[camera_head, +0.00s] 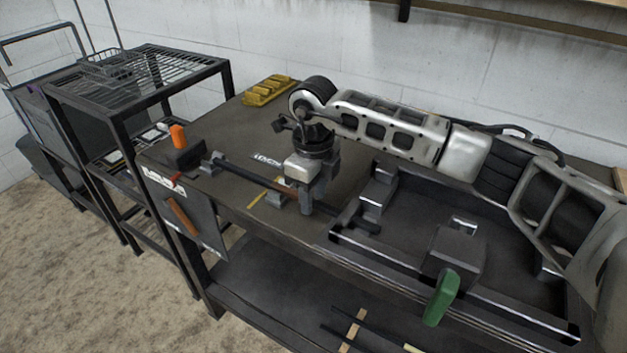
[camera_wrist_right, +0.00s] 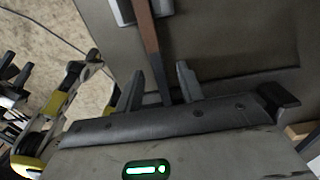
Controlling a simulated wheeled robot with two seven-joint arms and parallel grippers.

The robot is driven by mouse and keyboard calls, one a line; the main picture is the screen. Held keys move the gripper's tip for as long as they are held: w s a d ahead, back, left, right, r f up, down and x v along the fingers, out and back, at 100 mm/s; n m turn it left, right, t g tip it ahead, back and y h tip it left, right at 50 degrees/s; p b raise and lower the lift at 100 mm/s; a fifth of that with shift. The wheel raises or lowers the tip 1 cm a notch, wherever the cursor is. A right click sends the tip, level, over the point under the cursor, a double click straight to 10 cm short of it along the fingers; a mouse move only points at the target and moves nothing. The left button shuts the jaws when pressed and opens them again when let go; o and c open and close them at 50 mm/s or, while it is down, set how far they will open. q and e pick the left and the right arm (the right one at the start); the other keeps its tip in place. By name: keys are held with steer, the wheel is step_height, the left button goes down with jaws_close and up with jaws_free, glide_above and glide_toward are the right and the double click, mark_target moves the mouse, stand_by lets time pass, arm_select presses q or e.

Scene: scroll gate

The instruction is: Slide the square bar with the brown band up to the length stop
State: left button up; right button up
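The dark square bar (camera_head: 245,173) lies slantwise along the front of the bench, its brown band (camera_head: 284,188) just left of my right gripper (camera_head: 313,199). In the right wrist view the bar with its brown band (camera_wrist_right: 149,35) runs between the two fingers of my right gripper (camera_wrist_right: 160,72), with a gap visible on each side. The fingers are apart. The bar's left end is at a small grey block (camera_head: 208,165). Beyond it is a dark block with an orange knob (camera_head: 178,137); I cannot tell which is the length stop. My left gripper is not in view.
A yellow rack (camera_head: 268,90) stands at the back. A wire-topped table (camera_head: 150,72) stands left. My right arm spans the bench's right side.

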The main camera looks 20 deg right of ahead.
mark_target(295, 192)
jaws_close()
steer(key=shift+w+a, duration=0.15)
steer(key=shift+w+a+b, duration=0.5)
steer(key=shift+w+b, duration=0.1)
steer(key=shift+w, duration=0.1)
steer(key=shift+w+a+b, duration=0.55)
steer(key=shift+w+a, duration=0.1)
steer(key=shift+w, duration=0.15)
